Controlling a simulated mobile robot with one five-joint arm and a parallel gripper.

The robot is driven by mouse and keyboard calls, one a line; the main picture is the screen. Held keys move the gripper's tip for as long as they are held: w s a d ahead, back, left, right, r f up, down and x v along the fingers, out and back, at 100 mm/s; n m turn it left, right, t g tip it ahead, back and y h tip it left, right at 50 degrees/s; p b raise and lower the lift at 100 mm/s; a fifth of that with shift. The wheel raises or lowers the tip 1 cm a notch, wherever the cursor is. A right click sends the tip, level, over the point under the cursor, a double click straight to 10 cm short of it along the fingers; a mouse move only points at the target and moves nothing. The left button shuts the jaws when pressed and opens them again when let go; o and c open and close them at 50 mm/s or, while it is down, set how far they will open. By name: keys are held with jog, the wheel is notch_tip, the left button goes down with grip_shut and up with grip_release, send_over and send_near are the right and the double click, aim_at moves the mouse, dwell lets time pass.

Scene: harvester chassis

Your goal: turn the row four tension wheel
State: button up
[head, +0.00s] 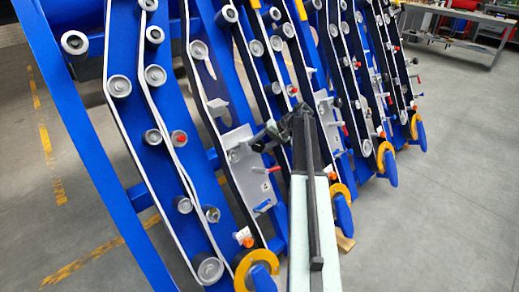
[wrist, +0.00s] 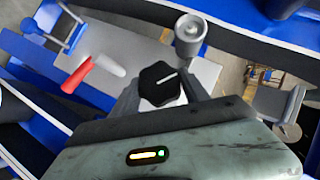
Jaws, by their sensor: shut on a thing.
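The tension wheel is a small black faceted knob (wrist: 160,82) with a white line on top, in the middle of the wrist view. It stands on a light grey plate (wrist: 140,50). My gripper (wrist: 161,90) has a finger on each side of the knob and is shut on it. In the head view my gripper (head: 262,138) reaches left to the grey plate (head: 237,138) on a blue row frame. The knob cannot be made out there. The white line runs slanted, up to the right.
A silver roller (wrist: 190,33) stands close beyond the knob. A red-tipped lever (wrist: 78,75) and a blue handle (wrist: 68,28) lie to the left. In the head view, several blue row frames with belts and rollers surround my arm. Floor (head: 450,170) is clear at right.

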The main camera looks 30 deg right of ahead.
jog(key=shift+s+f+m+y+b, duration=0.1)
jog(key=shift+m+y+b, duration=0.2)
jog(key=shift+m+b, duration=0.1)
dwell(0.3)
jog(key=o, duration=1.4)
jog(key=shift+r, duration=0.2)
jog(key=p+v, duration=0.5)
jog(key=v, duration=0.2)
jog(key=shift+s+d, duration=0.3)
jog(key=shift+d, duration=0.05)
